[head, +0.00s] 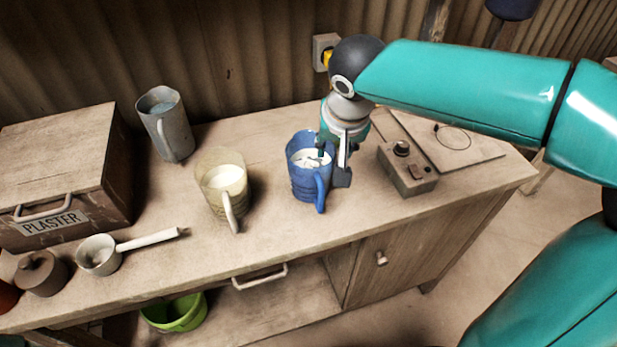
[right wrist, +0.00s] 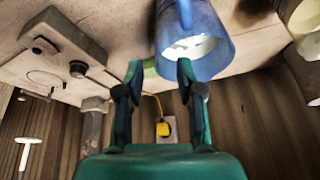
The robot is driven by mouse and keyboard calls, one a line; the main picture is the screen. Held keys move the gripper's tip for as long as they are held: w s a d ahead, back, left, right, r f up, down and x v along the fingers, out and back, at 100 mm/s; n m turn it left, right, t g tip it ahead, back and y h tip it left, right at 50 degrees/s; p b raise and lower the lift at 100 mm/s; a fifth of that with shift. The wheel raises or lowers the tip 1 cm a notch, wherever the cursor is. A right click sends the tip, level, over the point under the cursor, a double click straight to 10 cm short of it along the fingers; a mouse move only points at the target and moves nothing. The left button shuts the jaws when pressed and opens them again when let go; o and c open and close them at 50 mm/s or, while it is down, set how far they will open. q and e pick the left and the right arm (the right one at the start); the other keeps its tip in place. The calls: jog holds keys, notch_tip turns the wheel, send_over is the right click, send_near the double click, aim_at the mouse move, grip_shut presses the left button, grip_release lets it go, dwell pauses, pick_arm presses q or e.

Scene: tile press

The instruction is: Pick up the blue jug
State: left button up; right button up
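The blue jug (head: 300,181) stands upright on the workbench in the head view, with white stuff inside and its handle towards the front. It also shows in the right wrist view (right wrist: 215,62), mouth towards the camera. My right gripper (head: 332,161) is at the jug's right rim, pointing down. In the right wrist view my right gripper (right wrist: 161,72) has its fingers apart. One finger appears to be over or inside the mouth and the other outside the wall; contact cannot be told. My left gripper is not in view.
A cream jug (head: 221,183) with white contents stands left of the blue one, a grey jug (head: 173,131) further back. A control box (head: 407,169) sits close on the right. A plaster box (head: 62,175) and a ladle (head: 99,256) are at the left. The bench front is clear.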

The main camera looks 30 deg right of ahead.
aim_at(332, 160)
jog(key=shift+x, duration=3.1)
jog(key=shift+s, duration=0.1)
grip_shut()
jog(key=shift+r, duration=0.15)
